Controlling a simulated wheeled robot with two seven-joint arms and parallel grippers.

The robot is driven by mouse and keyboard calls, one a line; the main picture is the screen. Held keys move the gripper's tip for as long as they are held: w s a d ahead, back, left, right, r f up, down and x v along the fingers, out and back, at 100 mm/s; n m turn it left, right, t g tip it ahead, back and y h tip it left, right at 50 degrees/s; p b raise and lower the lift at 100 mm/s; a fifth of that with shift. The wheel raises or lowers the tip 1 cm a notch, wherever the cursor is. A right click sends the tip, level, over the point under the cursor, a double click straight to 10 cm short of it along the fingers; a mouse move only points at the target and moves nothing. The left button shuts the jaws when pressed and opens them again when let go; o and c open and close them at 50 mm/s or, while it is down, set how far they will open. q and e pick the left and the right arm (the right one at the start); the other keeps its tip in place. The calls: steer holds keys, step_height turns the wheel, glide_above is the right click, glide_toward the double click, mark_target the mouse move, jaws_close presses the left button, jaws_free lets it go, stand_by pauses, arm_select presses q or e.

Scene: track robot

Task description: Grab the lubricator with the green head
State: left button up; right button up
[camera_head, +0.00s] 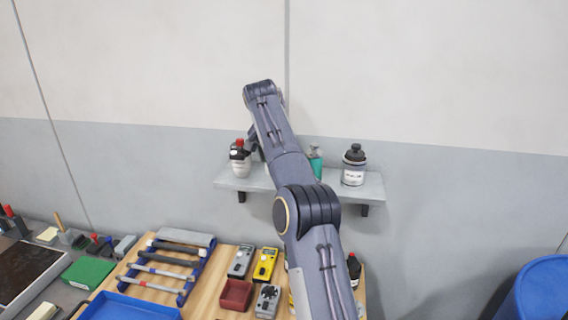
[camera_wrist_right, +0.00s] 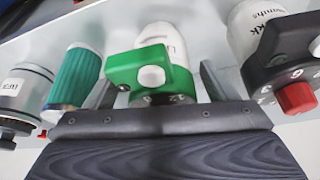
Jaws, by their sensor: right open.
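The lubricator with the green head (camera_wrist_right: 150,70) shows in the right wrist view, its white body (camera_wrist_right: 165,35) behind the head and a pale round knob on the head. My right gripper (camera_wrist_right: 158,88) is open, with one finger on each side of the green head. I cannot tell whether the fingers touch it. In the head view my right arm reaches up to the wall shelf (camera_head: 225,181) and hides this lubricator and most of the gripper. My left gripper is in neither view.
Close beside the green head are a teal cylinder (camera_wrist_right: 77,75) and a bottle with a black head and red nozzle (camera_wrist_right: 295,95). A dark-capped labelled jar (camera_head: 353,168) stands on the shelf's right part. Below is a wooden table with a blue tray (camera_head: 130,308) and tools.

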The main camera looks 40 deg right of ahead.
steer(key=shift+s+r, duration=0.1)
steer(key=shift+s, duration=0.1)
steer(key=shift+w+a, duration=0.35)
steer(key=shift+c, duration=1.5)
steer(key=shift+s+d, duration=0.15)
steer(key=c, duration=0.9)
steer(key=shift+o, duration=0.2)
